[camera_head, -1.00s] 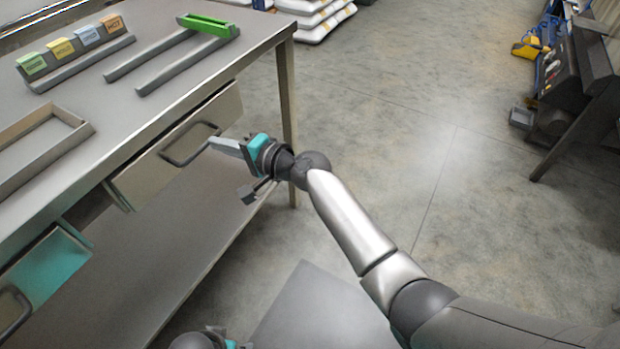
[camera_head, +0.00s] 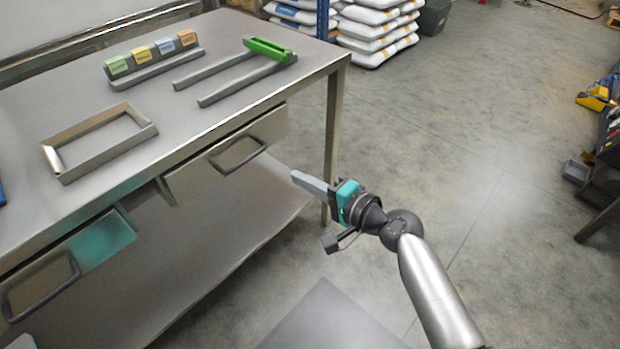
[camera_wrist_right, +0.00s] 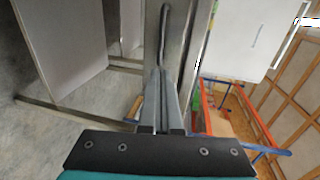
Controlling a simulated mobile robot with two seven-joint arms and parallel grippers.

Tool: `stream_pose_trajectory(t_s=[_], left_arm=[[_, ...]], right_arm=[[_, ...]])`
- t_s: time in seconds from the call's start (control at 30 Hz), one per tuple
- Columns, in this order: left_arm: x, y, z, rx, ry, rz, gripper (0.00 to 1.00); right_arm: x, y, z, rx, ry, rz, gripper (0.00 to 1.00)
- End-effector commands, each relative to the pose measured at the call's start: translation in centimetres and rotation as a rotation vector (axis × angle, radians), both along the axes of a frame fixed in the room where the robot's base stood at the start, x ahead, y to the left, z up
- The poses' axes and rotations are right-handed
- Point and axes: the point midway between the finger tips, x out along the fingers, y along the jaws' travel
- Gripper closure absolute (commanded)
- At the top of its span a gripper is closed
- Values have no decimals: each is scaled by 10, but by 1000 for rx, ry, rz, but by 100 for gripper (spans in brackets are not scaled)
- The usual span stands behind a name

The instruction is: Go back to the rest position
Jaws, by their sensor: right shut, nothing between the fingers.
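My right gripper (camera_head: 312,184) is shut and empty in the head view. It hangs in the air in front of the steel workbench (camera_head: 222,110), to the right of a drawer with a dark handle (camera_head: 238,154). A gap shows between the fingers and the drawer front. In the right wrist view the shut fingers (camera_wrist_right: 164,85) point away from the camera, and the bar-like handle appears beyond their tips. My left gripper is out of the head view.
On the bench are a rectangular frame (camera_head: 150,130), a rack of coloured labelled blocks (camera_head: 160,70) and a two-railed holder with a green piece (camera_head: 268,48). A second drawer (camera_head: 105,238) is at lower left. White sacks (camera_head: 375,32) are stacked behind.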

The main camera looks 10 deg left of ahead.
Motion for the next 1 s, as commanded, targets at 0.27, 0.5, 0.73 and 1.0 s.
stream_pose_trajectory(t_s=[0.27,0.5,0.73,1.0], left_arm=[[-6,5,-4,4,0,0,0],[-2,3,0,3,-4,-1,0],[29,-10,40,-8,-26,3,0],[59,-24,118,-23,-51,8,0]], right_arm=[[-10,-13,3,0,0,0,100],[-15,-13,0,-22,-8,13,100],[-60,-18,-21,-247,-91,117,100],[-124,-56,-57,-639,-161,253,100]])
